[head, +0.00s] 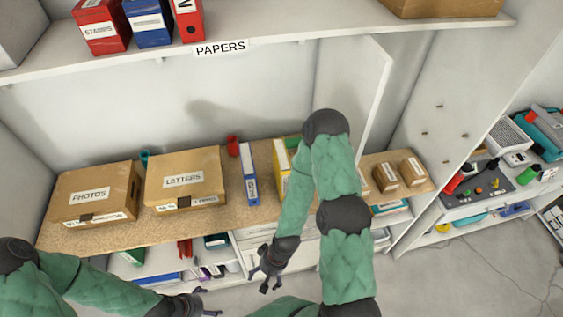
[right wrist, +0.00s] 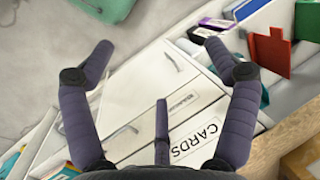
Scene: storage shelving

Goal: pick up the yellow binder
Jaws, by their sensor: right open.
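The yellow binder (head: 282,178) stands on the brown shelf board in the head view, right of a blue binder (head: 250,178). My right arm passes in front of it and hides much of it. My right gripper (head: 268,269) is in front of and below the board edge, apart from the binder. In the right wrist view its fingers (right wrist: 158,60) are spread and empty over white drawer fronts; the yellow binder does not show there. My left gripper (head: 203,303) is low at the bottom edge, fingers apart and empty.
Cardboard boxes marked PHOTOS (head: 95,193) and LATTERS (head: 186,178) fill the board's left part. Small brown boxes (head: 386,177) stand on the right. A white panel (head: 376,98) stands upright behind my right arm. An upper shelf (head: 260,52) overhangs the back.

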